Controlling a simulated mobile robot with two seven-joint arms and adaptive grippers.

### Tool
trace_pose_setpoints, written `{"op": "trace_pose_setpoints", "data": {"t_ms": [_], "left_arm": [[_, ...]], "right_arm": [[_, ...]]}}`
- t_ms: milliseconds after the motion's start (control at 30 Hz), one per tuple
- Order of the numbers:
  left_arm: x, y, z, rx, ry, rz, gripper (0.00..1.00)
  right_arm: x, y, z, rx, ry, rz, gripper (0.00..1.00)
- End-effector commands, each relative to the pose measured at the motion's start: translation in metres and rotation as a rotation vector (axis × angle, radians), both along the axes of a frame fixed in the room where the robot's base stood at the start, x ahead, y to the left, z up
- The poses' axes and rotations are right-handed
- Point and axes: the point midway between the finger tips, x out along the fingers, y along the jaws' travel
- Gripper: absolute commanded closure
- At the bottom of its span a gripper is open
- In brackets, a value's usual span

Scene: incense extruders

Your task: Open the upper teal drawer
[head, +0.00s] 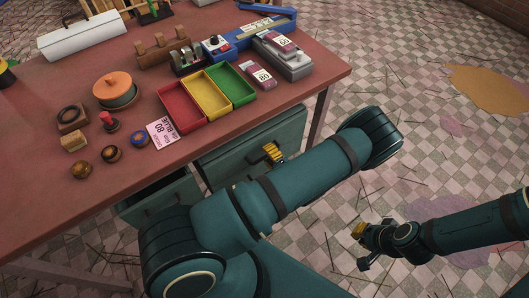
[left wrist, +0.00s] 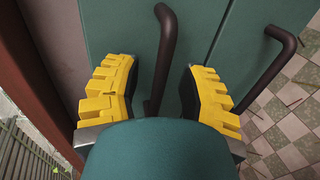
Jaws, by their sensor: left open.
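The upper teal drawer (head: 285,128) is under the red-brown table, and its front looks shut. In the left wrist view, its dark bar handle (left wrist: 165,60) stands between the yellow fingers of my left gripper (left wrist: 155,95). The gripper is open, with a gap between the handle and each finger. A second dark handle (left wrist: 270,72) is on the panel to the right, farther from the table. In the head view, my left gripper (head: 272,152) is at the drawer front, partly hidden by my arm. My right gripper (head: 363,245) hangs over the floor; its finger opening is unclear.
The table (head: 310,75) overhangs the drawers. On it are red (head: 180,120), yellow and green trays, boxes and small round pieces. Another teal drawer front (head: 160,200) shows at lower left. A table leg (head: 318,118) stands right of the drawers. Tiled floor lies beyond.

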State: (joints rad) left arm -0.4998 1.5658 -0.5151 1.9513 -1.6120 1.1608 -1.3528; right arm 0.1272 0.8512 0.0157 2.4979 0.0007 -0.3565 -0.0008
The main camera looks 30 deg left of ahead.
Motion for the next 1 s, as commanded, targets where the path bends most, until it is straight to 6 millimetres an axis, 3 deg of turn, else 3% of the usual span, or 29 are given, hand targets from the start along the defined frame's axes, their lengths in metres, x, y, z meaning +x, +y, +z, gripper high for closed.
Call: {"op": "trace_pose_setpoints", "data": {"t_ms": [333, 367, 467, 500, 1000], "left_arm": [[0.0012, 0.0008, -0.0003, 0.000, 0.000, -0.001, 0.59], [0.0012, 0.0008, -0.0003, 0.000, 0.000, -0.001, 0.63], [0.0011, 0.0007, -0.0004, 0.000, 0.000, -0.001, 0.98], [0.0011, 0.0007, -0.0004, 0.000, 0.000, -0.001, 1.00], [-0.0039, 0.0035, -0.0005, 0.000, 0.002, -0.002, 1.00]], "right_arm": [[0.0002, -0.0002, -0.0006, 0.000, -0.001, 0.000, 1.00], [0.0002, -0.0001, -0.0006, 0.000, -0.001, 0.000, 1.00], [0.0002, -0.0001, -0.0006, 0.000, -0.001, 0.000, 1.00], [0.0002, -0.0001, -0.0006, 0.000, -0.001, 0.000, 1.00], [-0.0002, 0.0000, 0.0019, 0.000, 0.000, 0.000, 1.00]]}}
